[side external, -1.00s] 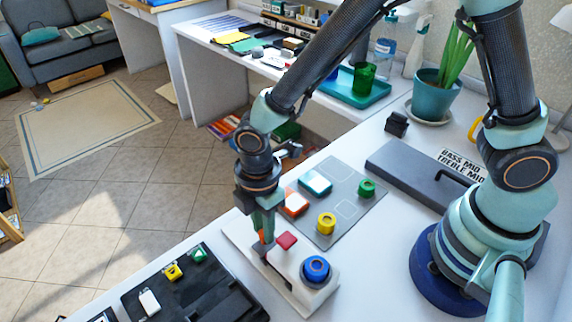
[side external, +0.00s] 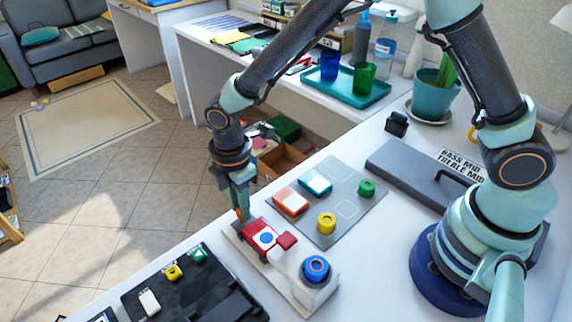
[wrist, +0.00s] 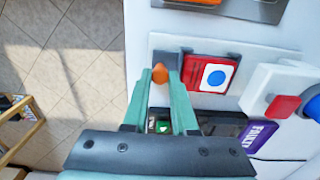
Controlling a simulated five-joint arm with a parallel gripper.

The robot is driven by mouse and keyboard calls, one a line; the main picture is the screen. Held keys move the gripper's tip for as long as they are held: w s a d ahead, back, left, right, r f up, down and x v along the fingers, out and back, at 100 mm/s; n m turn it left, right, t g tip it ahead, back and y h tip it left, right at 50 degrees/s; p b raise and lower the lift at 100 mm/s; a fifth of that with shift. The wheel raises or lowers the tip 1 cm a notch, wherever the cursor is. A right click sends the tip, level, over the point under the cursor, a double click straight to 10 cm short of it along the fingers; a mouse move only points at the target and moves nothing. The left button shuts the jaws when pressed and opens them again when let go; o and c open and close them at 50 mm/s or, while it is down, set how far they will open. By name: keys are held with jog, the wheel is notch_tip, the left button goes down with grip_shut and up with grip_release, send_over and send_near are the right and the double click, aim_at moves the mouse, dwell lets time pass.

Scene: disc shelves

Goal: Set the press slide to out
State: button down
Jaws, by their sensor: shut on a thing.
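The press (side external: 298,291) is a white unit on the table's front edge. It has a blue knob (side external: 316,267) on its head and a red block (side external: 287,241) at its front. Its red slide (side external: 252,231) carries a white patch with a blue dot and lies clear of the head, toward the outer end of the base. It also shows in the wrist view (wrist: 214,74). My gripper (side external: 239,213) is at the slide's outer end, fingers pointing down, shut on the slide's orange knob (wrist: 160,74). The fingers partly hide the knob.
A grey board (side external: 345,190) with orange, blue, yellow and green pieces lies behind the press. Left of the press the table ends and the floor drops away.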

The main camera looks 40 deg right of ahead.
jog(key=shift+w+r, duration=0.1)
jog(key=shift+w, duration=0.55)
jog(key=c, duration=1)
grip_release()
jog(key=shift+s, duration=0.15)
notch_tip(320, 180, up, 12)
